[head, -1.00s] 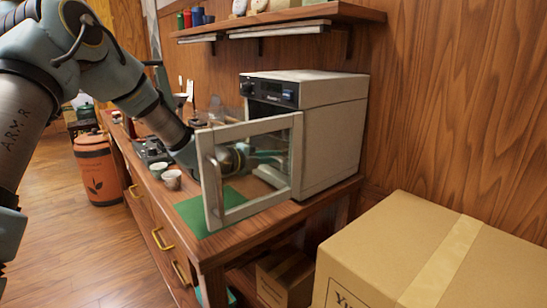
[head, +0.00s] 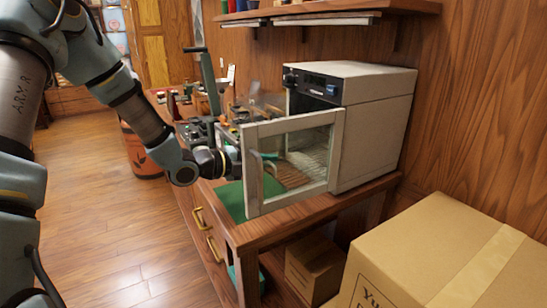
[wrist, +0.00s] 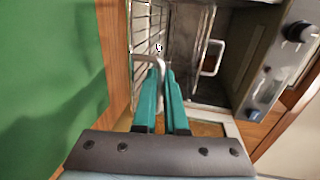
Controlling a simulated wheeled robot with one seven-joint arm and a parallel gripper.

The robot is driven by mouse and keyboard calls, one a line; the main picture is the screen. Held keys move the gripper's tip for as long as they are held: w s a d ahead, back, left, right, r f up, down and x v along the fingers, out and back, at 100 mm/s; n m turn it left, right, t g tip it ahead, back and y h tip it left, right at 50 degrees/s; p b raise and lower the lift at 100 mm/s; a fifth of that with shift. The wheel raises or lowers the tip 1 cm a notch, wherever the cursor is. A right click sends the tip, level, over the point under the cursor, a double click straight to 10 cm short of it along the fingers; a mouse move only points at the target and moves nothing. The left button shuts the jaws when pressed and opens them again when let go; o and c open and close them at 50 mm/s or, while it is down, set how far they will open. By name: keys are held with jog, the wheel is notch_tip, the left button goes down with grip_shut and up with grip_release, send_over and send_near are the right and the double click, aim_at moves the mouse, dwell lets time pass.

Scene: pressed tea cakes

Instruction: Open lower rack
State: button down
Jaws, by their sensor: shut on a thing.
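The small oven (head: 375,125) stands on the wooden counter with its glass door (head: 295,160) swung open. In the wrist view, the lower rack (wrist: 143,28) is a wire grid with a bent metal handle (wrist: 150,60). My gripper (wrist: 162,72), with teal fingers, is shut on this handle. A second handle (wrist: 212,58), on the upper rack, lies apart to the right in the wrist view. In the head view, the gripper shows partly through the door glass, and the lower rack (head: 312,158) shows behind it, seemingly drawn outward. How far out is hard to tell.
A green mat (head: 230,200) lies on the counter below the gripper. Tea tools and a lever press (head: 210,80) stand further back on the counter. A large cardboard box (head: 440,255) is at the lower right. Floor (head: 110,240) on the left is clear.

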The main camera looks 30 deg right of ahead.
jog(key=c, duration=1.3)
grip_release()
jog(key=shift+o, duration=0.2)
jog(key=a+r+b, duration=0.1)
jog(key=a+r, duration=0.1)
jog(key=a, duration=0.8)
jog(key=shift+w+a+b, duration=0.3)
jog(key=shift+b, duration=0.05)
jog(key=s+a+f+m+y, duration=0.1)
jog(key=m, duration=0.2)
jog(key=s+a+m+g+y, duration=0.1)
jog(key=s+a+m, duration=0.1)
jog(key=s+a+f+m+g+y, duration=0.1)
jog(key=a+m, duration=0.1)
jog(key=m, duration=0.1)
jog(key=shift+s+a+f+m+y, duration=0.15)
jog(key=shift+s+f+m+y, duration=0.15)
jog(key=shift+s+f+y, duration=0.1)
jog(key=a+m+t+y, duration=0.4)
jog(key=a+m+y, duration=0.7)
jog(key=a+m, duration=1.6)
jog(key=shift+w+a+f+m+y, duration=0.25)
jog(key=shift+a+m+y, duration=0.15)
jog(key=shift+a, duration=0.15)
